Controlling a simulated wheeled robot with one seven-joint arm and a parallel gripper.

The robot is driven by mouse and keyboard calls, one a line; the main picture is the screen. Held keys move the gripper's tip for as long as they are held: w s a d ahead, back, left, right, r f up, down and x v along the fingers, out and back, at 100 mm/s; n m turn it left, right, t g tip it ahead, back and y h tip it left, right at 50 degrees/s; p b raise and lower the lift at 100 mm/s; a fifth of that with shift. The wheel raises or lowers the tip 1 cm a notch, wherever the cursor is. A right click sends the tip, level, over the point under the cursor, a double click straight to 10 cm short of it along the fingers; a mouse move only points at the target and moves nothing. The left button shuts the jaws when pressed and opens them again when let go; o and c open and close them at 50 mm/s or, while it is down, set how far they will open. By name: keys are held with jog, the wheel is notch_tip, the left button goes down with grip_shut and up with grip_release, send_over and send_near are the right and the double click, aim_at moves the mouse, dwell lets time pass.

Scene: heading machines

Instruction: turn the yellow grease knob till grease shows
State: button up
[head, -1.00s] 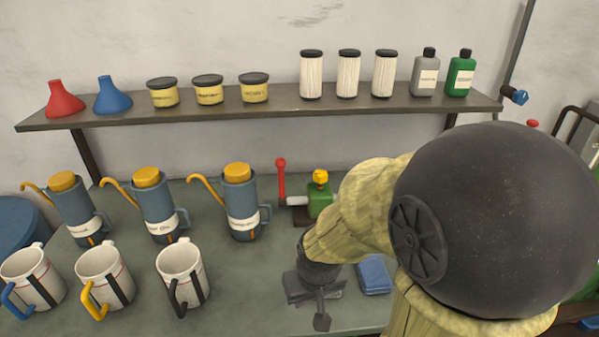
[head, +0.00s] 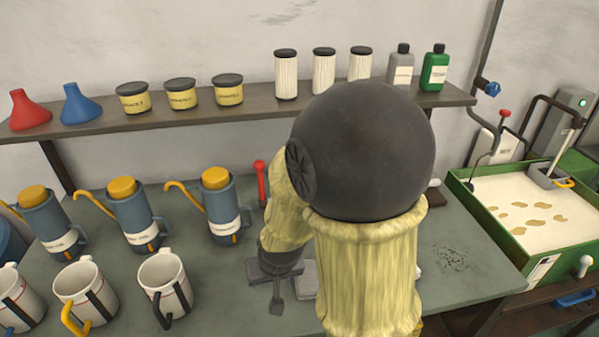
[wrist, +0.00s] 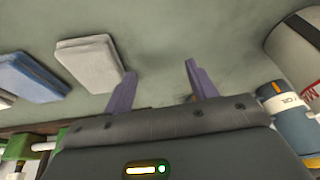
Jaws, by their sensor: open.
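The yellow grease knob is hidden behind my arm in the head view now. A red lever (head: 261,183), which stood beside the green block under the knob in the earlier head frame, still shows to the left of my arm. My gripper (head: 277,287) is low over the grey-green bench, in front of the red lever. In the wrist view my gripper (wrist: 160,72) has its two purple fingers apart, with nothing between them. A green part (wrist: 18,146) shows at the lower left there; no yellow knob shows in that view.
A grey pad (wrist: 88,65) and a blue pad (wrist: 33,77) lie near the fingers. Blue oil cans (head: 218,205) and white mugs (head: 165,285) stand to the left. A shelf (head: 180,112) runs behind. A green tray (head: 520,283) of pale fluid stands right.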

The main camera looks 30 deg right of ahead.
jog(key=w+d+m+t+p, duration=0.1)
jog(key=w, duration=0.1)
jog(key=w+m+t+h+p, duration=0.1)
jog(key=w+p, duration=0.1)
jog(key=w+d+m+p, duration=0.1)
jog(key=w, duration=0.2)
jog(key=shift+d+f+m+t+h+p, duration=0.3)
jog(key=shift+d+f+t+h+p, duration=0.05)
jog(key=shift+f+t+h+p, duration=0.05)
jog(key=d+h+p, duration=0.1)
jog(key=w+d+m+t+h+p, duration=0.1)
jog(key=d+p, duration=0.1)
jog(key=w+d+m+t+h+p, duration=0.1)
jog(key=shift+d+r+p, duration=0.25)
jog(key=shift+r+p, duration=0.1)
jog(key=shift+r, duration=0.05)
notch_tip(320, 180, up, 7)
jog(key=s+d+n+t+h+p, duration=0.2)
jog(key=t+h+p, duration=0.1)
jog(key=t+p, duration=0.3)
jog(key=shift+s+d+t+h+p, duration=0.15)
jog(key=shift+s+t+h+p, duration=0.15)
jog(key=shift+s+t+p, duration=0.1)
jog(key=shift+w, duration=0.2)
jog(key=b+x, duration=0.7)
jog(key=b, duration=0.4)
jog(key=shift+w, duration=0.35)
